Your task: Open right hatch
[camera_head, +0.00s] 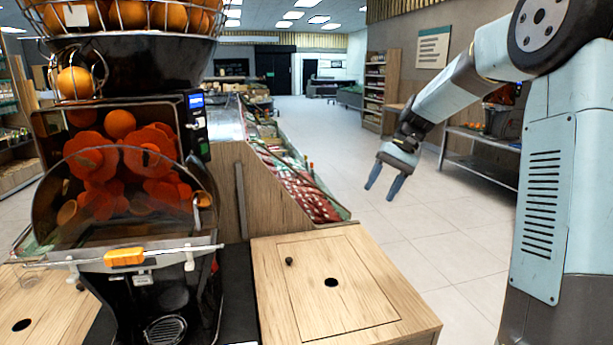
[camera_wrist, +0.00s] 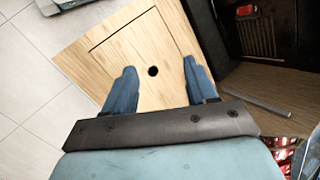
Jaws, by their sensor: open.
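The right hatch (camera_head: 322,283) is a square wooden panel set in the top of the wooden counter (camera_head: 412,322), to the right of the juicer. It lies flat and shut, flush with the top. My gripper (camera_head: 382,190) is open and empty, in the air beyond and to the right of the hatch. In the wrist view my gripper (camera_wrist: 160,85) points down, with the hatch (camera_wrist: 150,40) and its hole showing between the fingers.
The orange juicer (camera_head: 130,180) stands left of the hatch, with an orange handle (camera_head: 125,257) on its clear cover. A produce stand (camera_head: 295,180) rises behind the counter. Open tiled floor (camera_head: 400,235) lies to the right. A metal table (camera_head: 480,150) stands farther back.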

